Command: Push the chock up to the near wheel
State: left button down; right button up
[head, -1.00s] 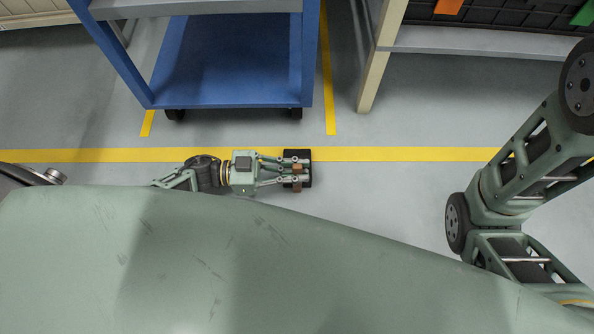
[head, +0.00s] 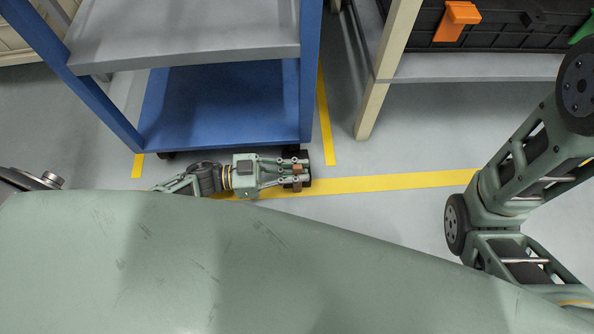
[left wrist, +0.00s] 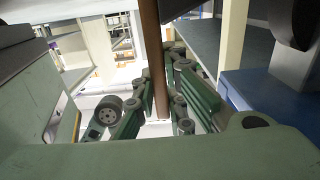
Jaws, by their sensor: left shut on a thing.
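The chock (head: 304,156) is a small black block on the floor at the near right corner of the blue cart (head: 225,142). Its upright brown handle (head: 297,187) stands between the fingers of my left gripper (head: 297,174), which is shut on it. The handle also crosses the left wrist view (left wrist: 151,55) as a brown post between the green fingers. The near right wheel is mostly hidden at the cart's corner, right by the chock. I cannot tell whether they touch. My right gripper is out of view.
A yellow floor line (head: 400,182) runs across near the chock, and another (head: 326,120) runs along the cart's right side. A shelf rack with a cream post (head: 388,70) stands to the right. The floor between rack and my right arm is clear.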

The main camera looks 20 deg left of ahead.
pick_arm(q)
jog(key=shift+w+a, duration=0.1)
jog(key=shift+w, duration=0.2)
jog(key=c, duration=1.7)
grip_release()
jog(key=shift+s+a, duration=0.1)
jog(key=v, duration=1.1)
jog(key=shift+s+a, duration=0.1)
jog(key=shift+a, duration=0.3)
jog(key=shift+f, duration=0.1)
